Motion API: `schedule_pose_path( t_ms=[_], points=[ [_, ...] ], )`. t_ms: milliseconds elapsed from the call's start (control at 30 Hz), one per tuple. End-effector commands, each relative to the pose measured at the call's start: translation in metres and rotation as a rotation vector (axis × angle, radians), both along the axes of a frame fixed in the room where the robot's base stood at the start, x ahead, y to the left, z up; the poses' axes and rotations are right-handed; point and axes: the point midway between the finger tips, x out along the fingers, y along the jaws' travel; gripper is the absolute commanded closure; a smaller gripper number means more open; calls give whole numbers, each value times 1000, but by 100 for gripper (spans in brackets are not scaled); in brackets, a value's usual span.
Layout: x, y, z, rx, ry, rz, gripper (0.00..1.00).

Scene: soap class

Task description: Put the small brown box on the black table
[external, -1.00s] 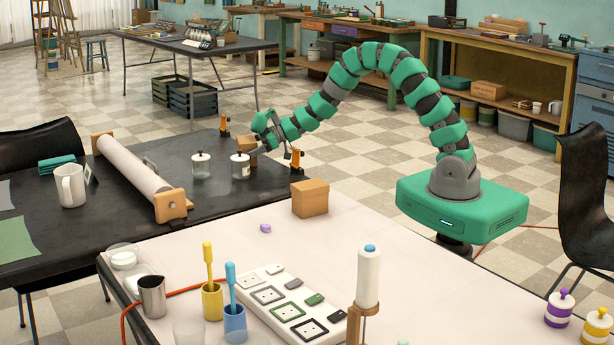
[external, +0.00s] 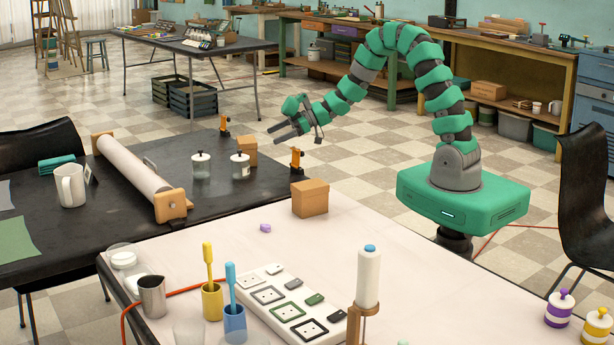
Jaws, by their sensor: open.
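The small brown box (external: 247,150) stands on the black table (external: 115,220), near its far right edge, just behind a glass jar with a black knob. My gripper (external: 277,134) is open and empty. It is to the right of the small box and a little above table height, with a gap between them. A larger brown box (external: 310,199) sits on the pale table (external: 330,250) near its far edge.
Two lidded glass jars (external: 240,166) stand near the small box. Orange clamps (external: 296,160) sit on the black table's edge, close to my gripper. A long white roller (external: 134,165) and a white mug (external: 71,185) occupy its left part.

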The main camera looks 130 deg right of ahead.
Motion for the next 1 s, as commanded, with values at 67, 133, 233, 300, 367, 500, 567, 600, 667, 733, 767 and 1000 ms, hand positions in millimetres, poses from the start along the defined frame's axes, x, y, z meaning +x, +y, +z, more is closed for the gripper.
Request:
schedule_pose_path(
  t_ms=[67, 133, 233, 300, 367, 500, 567, 600, 667, 733, 767, 1000],
  points=[
    [-2, 1, 1, 0, 0, 0, 0],
    [-3, 1, 1, 0, 1, 0, 0],
    [-3, 1, 0, 0, 1, 0, 0],
    [-2, 1, 1, -3, 2, 0, 0],
    [3, 0, 5, -11, 8, 1, 0],
    [30, -4, 31, -75, 51, -2, 0],
    [49, -5, 52, -119, 72, -7, 0],
    [63, -5, 69, -152, 86, -13, 0],
    [85, -3, 95, -194, 101, -23, 0],
    [109, 5, 129, -240, 110, -34, 0],
    [119, 9, 141, -255, 115, -40, 0],
    [189, 74, 257, -343, 88, -65, 0]
  ],
)
